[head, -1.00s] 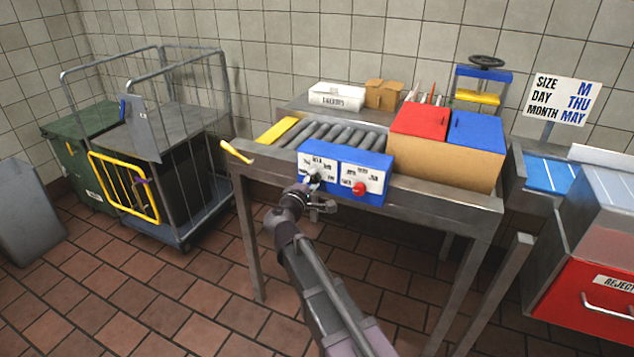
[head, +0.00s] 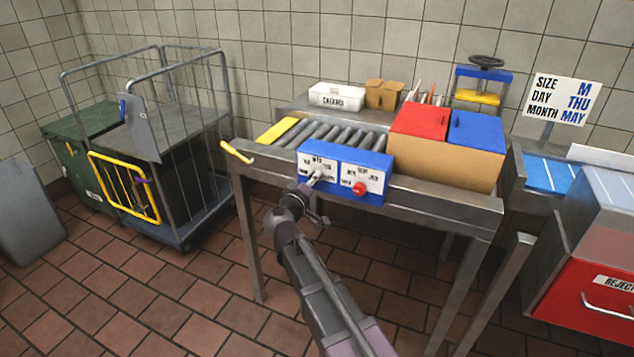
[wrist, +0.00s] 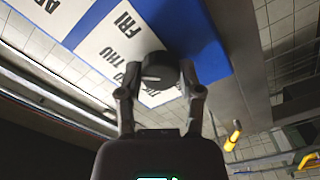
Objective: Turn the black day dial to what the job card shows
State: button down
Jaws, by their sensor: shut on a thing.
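The job card (head: 563,99) at the right reads size M, day THU, month MAY. The black day dial (wrist: 160,70) sits on a white label plate in the wrist view, with FRI and THU (wrist: 122,40) readable around it and another label partly covered. In the head view the dial is mostly hidden by my gripper (head: 312,184), on the left half of the blue box (head: 345,165). In the wrist view my gripper (wrist: 158,85) has a finger on each side of the dial, shut on it. I cannot tell which day its pointer faces.
A red knob (head: 359,189) sits on the box's right plate, close to my gripper. A yellow handle (head: 237,152) juts from the table's left end. A red and blue-topped carton (head: 445,160) stands right of the box. Floor in front is clear.

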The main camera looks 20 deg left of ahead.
jog(key=shift+d, duration=0.15)
jog(key=shift+c, duration=1.3)
grip_release()
jog(key=shift+s, duration=0.1)
jog(key=s+a, duration=0.1)
jog(key=s, duration=1)
jog(key=shift+s, duration=0.4)
